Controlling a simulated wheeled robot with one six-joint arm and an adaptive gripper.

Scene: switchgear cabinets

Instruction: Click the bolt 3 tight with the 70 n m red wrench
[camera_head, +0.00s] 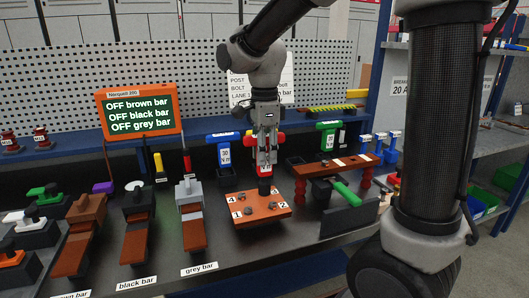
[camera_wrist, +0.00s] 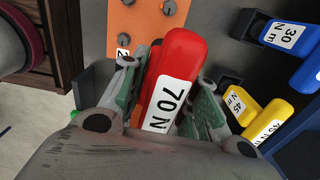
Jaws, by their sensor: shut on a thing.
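The red wrench (camera_wrist: 180,75) with a "70 N" label is held between the fingers of my gripper (camera_wrist: 158,100) in the wrist view. In the head view my gripper (camera_head: 265,150) points down over the orange plate (camera_head: 262,218), with the red wrench (camera_head: 278,140) upright in it. The wrench's dark lower end (camera_head: 265,188) is at the plate's back right part; I cannot tell whether it sits on a bolt. Bolts by the labels 1 (camera_head: 248,211), 2 (camera_head: 275,211) and 4 (camera_head: 241,196) show. Bolt 3 is not visible, probably hidden by the wrench.
A blue wrench (camera_head: 223,138) and a green wrench (camera_head: 328,127) stand behind the plate. Yellow wrenches (camera_wrist: 240,105) show in the wrist view. A brown raised bar (camera_head: 345,163), green handle (camera_head: 346,193) and dark panel (camera_head: 348,220) are close on the right. The grey bar stand (camera_head: 191,215) is left.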

